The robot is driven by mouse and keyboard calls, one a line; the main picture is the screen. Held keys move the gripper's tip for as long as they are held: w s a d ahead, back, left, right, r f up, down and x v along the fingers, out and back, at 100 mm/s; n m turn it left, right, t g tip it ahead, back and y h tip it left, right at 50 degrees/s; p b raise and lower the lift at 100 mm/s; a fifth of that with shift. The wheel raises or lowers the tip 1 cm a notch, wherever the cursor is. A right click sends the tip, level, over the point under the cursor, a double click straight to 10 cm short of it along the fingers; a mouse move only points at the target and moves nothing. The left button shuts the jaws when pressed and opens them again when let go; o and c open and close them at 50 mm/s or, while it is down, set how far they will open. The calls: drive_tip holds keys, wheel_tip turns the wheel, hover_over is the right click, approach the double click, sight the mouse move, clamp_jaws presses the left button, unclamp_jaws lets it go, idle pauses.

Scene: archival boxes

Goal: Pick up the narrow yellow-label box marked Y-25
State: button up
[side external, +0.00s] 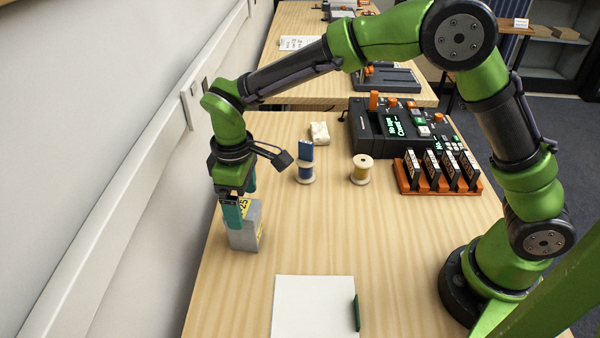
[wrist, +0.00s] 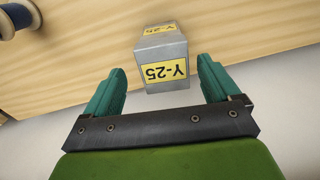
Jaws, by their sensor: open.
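The narrow grey box (side external: 246,232) with a yellow label stands on the wooden table near its left edge. In the wrist view the box (wrist: 162,56) shows yellow labels reading Y-25, upside down. My gripper (side external: 238,205) is at the top of the box in the side view, with one teal finger in front of it. In the wrist view my gripper (wrist: 162,80) has its two teal fingers spread wide apart, with the box between and beyond their tips. I see no contact between the fingers and the box. The box's upper part is partly hidden in the side view.
A spool with a blue item (side external: 306,172) and a yellow-wound spool (side external: 361,170) stand behind and to the right. The wall (side external: 110,130) is close on the left.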

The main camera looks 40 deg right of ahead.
sight(249, 238)
drive_tip(key=f, duration=0.5)
drive_tip(key=shift+s+a+f, duration=0.1)
drive_tip(key=shift+a+f, duration=0.05)
drive_tip(key=shift+a, duration=0.05)
drive_tip(key=c, duration=1.2)
